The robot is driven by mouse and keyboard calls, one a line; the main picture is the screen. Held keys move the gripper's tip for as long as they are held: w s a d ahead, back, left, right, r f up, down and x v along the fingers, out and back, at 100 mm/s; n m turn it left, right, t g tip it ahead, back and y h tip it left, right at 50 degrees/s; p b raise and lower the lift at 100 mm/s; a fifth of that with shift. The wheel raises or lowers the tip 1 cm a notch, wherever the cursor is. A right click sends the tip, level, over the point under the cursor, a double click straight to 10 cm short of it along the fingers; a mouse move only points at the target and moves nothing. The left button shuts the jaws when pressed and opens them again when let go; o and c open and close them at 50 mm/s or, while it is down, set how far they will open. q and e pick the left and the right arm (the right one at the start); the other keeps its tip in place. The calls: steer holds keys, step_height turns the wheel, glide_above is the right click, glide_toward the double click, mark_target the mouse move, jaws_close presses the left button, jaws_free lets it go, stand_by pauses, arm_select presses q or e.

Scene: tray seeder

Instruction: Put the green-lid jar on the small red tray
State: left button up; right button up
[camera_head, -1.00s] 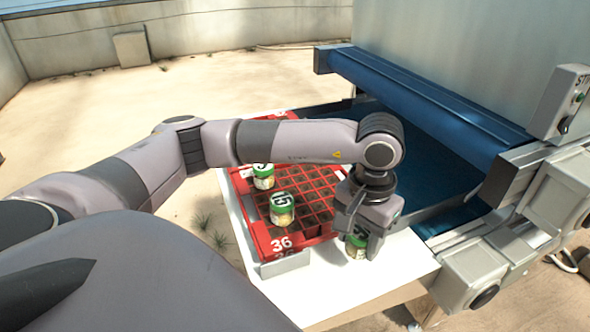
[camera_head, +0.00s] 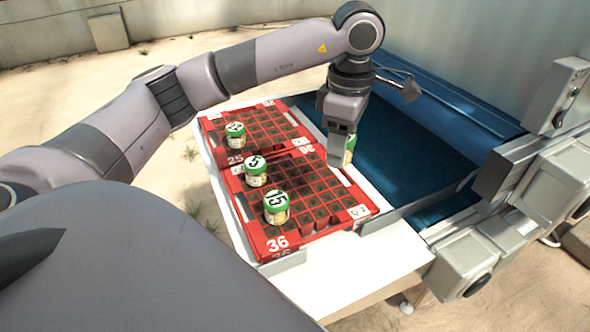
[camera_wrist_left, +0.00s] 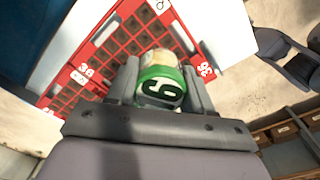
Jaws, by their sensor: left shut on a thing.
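My left gripper (camera_head: 342,150) is shut on a jar with a green lid (camera_head: 350,149), which is mostly hidden behind the gripper in the head view. In the left wrist view this jar (camera_wrist_left: 163,82) sits between both fingers, its lid bearing a 6 or 9. The gripper is at the right side of the two red trays; I cannot tell its exact height. The small red tray, marked 25 (camera_head: 222,148), lies at the back. One green-lid jar (camera_head: 235,136) stands at its left. My right gripper is not in view.
The larger red tray, marked 36 (camera_head: 270,246), lies in front with two green-lid jars, one (camera_head: 256,172) at its back left and one labelled 15 (camera_head: 277,208) at its front left. Blue machinery (camera_head: 430,150) borders the white table (camera_head: 365,262) on the right. The table's front is clear.

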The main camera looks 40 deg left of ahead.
arm_select(q)
step_height(320, 180, up, 6)
steer(key=w+a+n+p, duration=0.1)
steer(key=a+n, duration=0.1)
steer(key=n, duration=0.8)
steer(key=n+b, duration=0.2)
glide_above(325, 200)
step_height(325, 200, down, 15)
steer(key=shift+r, duration=0.2)
step_height(325, 200, down, 4)
steer(key=shift+f+p, duration=0.2)
steer(key=shift+p, duration=0.1)
steer(key=shift+f, duration=0.1)
